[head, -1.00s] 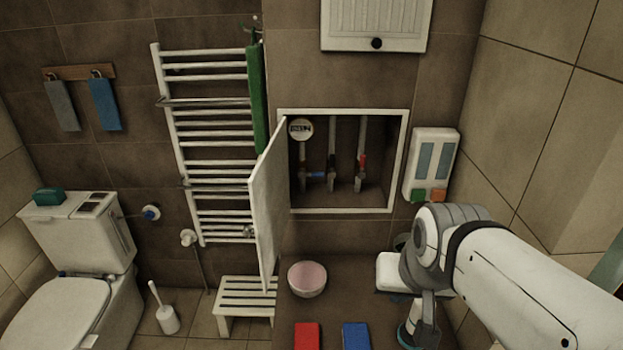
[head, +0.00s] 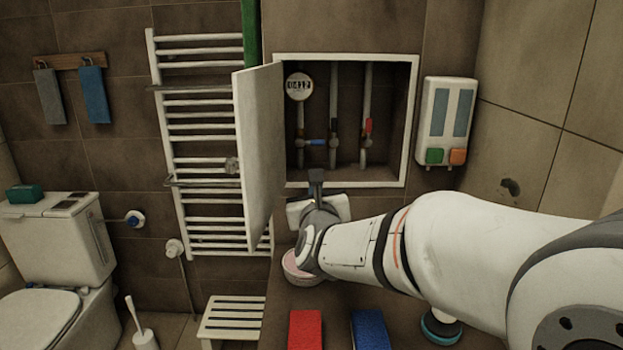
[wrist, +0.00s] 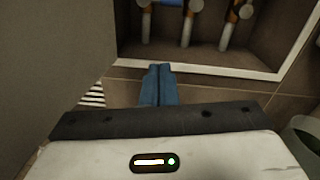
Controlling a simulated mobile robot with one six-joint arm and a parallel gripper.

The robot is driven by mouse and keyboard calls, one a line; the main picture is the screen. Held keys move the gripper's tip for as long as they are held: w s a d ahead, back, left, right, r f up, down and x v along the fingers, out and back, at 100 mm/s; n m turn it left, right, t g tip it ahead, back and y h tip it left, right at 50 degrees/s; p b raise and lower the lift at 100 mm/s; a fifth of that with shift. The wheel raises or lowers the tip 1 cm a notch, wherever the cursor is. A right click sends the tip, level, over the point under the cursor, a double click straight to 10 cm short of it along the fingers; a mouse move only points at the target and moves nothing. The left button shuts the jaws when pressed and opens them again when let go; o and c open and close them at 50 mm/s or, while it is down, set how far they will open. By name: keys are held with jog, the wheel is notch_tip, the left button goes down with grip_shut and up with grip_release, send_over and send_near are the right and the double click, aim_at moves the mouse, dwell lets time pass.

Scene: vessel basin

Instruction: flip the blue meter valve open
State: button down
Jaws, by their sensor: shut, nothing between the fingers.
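The blue valve handle (head: 317,142) is inside the open wall niche, on the left pipe (head: 300,122) below the round white meter (head: 299,86). The handle points right, crosswise to the upright pipe. In the wrist view the blue handle (wrist: 167,3) is cut off at the top edge. My gripper (head: 316,176) is in front of the niche's lower rim, below the blue handle and apart from it. In the wrist view my gripper's blue-grey fingers (wrist: 159,70) are together and empty, pointing toward the niche.
The open niche door (head: 262,150) stands close on the left. The niche frame (head: 345,187) borders the opening. A red handle (head: 368,126) is on the right pipe. A soap dispenser (head: 447,120) hangs to the right. A pink bowl (head: 298,268) sits below my wrist.

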aim_at(310, 142)
jog(key=shift+w+a+f+m+t+h, duration=0.1)
jog(key=shift+w+f+m+t+h, duration=0.1)
jog(key=shift+m, duration=0.4)
jog(key=shift+w+f+m+t+h, duration=0.1)
jog(key=shift+m+t, duration=0.1)
jog(key=shift+m, duration=0.4)
jog(key=w, duration=0.3)
jog(key=w+p, duration=0.1)
jog(key=w, duration=0.3)
jog(key=w+r, duration=0.1)
jog(key=w, duration=0.2)
jog(key=shift+w, duration=0.2)
notch_tip(310, 142, up, 3)
jog(key=shift+f+p, duration=0.15)
jog(key=shift+p, duration=0.4)
jog(key=shift+w+r, duration=0.15)
jog(key=shift+r, duration=0.25)
